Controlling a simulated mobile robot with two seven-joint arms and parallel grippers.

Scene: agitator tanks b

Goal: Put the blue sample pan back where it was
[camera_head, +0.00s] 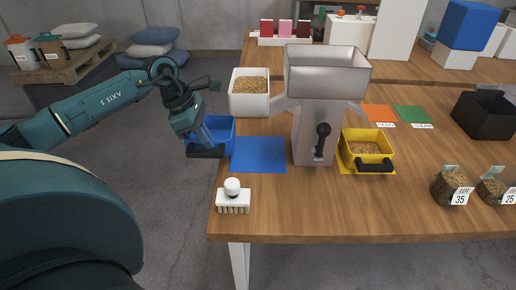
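The blue sample pan (219,128) is at the left edge of the table, mostly outside the edge in the picture, and looks held in the air. It has a dark handle at its front, and no grain shows in it. My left gripper (197,140) comes down at the pan's left side and handle and appears shut on it; the fingertips are partly hidden. A blue mat (258,155) lies bare on the table just right of the pan. My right gripper is not in view.
A grey metal divider with a hopper (326,75) stands right of the mat. A yellow pan (367,143) of grain sits at its right, and a white bin (250,93) of grain at its left. A white brush (233,197) stands near the front left corner. The front middle is clear.

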